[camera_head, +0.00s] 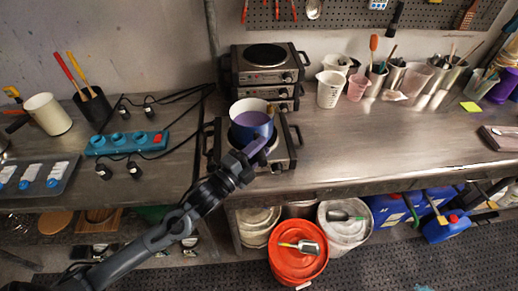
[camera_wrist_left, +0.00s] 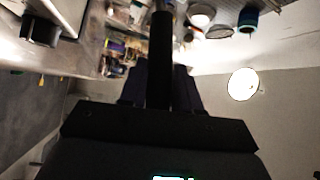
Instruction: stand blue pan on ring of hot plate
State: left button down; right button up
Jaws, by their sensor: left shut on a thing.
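The blue pan (camera_head: 251,118) has a pale inside and is upright over the front hot plate (camera_head: 284,150) on the bench in the head view. It hides most of that hot plate's top, including the ring. I cannot tell whether the pan touches the ring or hangs just above it. My left gripper (camera_head: 243,162) is at the near side of the pan, shut on its handle; the fingers partly cover the grip. In the left wrist view a dark bar (camera_wrist_left: 161,50), which looks like the handle, runs between the fingers. My right gripper is out of view.
Stacked hot plates (camera_head: 265,57) stand just behind. A teal power strip (camera_head: 127,143) with loose black cables lies to the left. Jugs (camera_head: 331,88) and cups with tools stand at the back right. The bench right of the front hot plate is clear. A red bucket (camera_head: 285,265) is below.

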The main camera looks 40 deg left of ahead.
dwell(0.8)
pick_arm(q)
jog(key=c, duration=0.8)
grip_release()
jog(key=shift+o, duration=0.4)
jog(key=shift+f, duration=0.35)
jog(key=s+a, duration=0.1)
jog(key=s, duration=0.9)
jog(key=shift+s+a+f, duration=0.25)
jog(key=shift+s+f, duration=0.05)
jog(key=shift+f, duration=0.15)
jog(key=shift+f, duration=0.1)
